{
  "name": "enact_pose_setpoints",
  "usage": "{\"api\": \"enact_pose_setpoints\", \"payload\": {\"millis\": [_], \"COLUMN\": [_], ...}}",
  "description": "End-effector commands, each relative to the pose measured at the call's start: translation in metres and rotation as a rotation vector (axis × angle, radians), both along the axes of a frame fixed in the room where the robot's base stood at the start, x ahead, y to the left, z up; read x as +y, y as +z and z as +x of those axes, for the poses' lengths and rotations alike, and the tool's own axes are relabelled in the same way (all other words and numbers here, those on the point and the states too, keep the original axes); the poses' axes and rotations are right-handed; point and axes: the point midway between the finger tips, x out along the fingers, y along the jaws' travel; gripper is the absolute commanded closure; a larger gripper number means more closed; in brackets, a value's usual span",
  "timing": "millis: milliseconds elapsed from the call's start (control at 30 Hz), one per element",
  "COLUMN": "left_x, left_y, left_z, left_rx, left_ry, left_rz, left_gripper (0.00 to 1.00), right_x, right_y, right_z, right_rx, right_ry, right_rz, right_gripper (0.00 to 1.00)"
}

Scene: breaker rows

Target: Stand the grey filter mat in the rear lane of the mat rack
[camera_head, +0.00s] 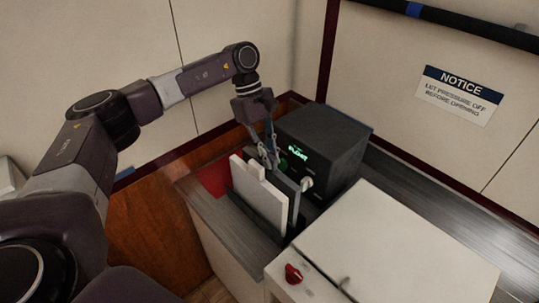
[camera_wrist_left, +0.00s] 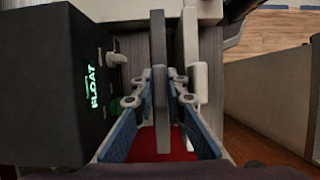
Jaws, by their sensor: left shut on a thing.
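My left gripper (camera_head: 268,152) is shut on the grey filter mat (camera_head: 282,186), which stands upright. In the left wrist view the fingertips (camera_wrist_left: 160,77) pinch the grey mat (camera_wrist_left: 158,35) from both sides. A white mat (camera_head: 257,192) stands upright in front of the grey one; it also shows in the left wrist view (camera_wrist_left: 190,38), apart from it by a narrow gap. The dark base of the mat rack (camera_head: 288,238) shows only in part. The grey mat's lower edge is hidden, so I cannot tell whether it is seated. My right gripper is not in view.
A black box with a green FLOAT display (camera_head: 325,145) stands close behind the grey mat. A white cabinet (camera_head: 400,245) with a red knob (camera_head: 293,273) is at the right. A red patch (camera_head: 212,178) lies on the grey counter at left.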

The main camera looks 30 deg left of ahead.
Motion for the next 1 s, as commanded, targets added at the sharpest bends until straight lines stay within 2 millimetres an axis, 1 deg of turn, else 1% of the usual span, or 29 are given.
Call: {"api": "enact_pose_setpoints", "payload": {"millis": [67,100,133,400,500,567,667,800,1000], "left_x": [0.0,0.0,0.0,0.0,0.0,0.002,0.008,0.02,0.034], "left_y": [-0.004,-0.002,-0.002,-0.002,0.003,0.005,0.019,0.049,0.088], "left_z": [0.0,0.0,0.0,0.0,0.0,0.002,0.005,0.009,0.013], "left_rx": [0.0,0.0,0.0,0.0,0.0,-0.004,-0.006,-0.006,-0.004], "left_ry": [0.0,0.0,0.0,0.0,0.0,0.002,0.001,0.003,0.002], "left_rz": [0.0,0.0,0.0,0.0,0.0,0.0,0.0,-0.001,-0.002], "left_gripper": [1.0,0.84,0.81,0.8,0.8,0.8,0.8,0.8,0.8], "right_x": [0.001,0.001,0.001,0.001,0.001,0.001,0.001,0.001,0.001], "right_y": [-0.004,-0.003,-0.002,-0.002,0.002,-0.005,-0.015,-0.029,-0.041], "right_z": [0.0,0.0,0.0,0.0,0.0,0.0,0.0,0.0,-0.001], "right_rx": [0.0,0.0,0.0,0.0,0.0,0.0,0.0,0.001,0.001], "right_ry": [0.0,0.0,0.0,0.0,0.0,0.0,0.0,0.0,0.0], "right_rz": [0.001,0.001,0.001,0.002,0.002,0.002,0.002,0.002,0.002], "right_gripper": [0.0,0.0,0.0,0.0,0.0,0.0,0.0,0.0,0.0]}}
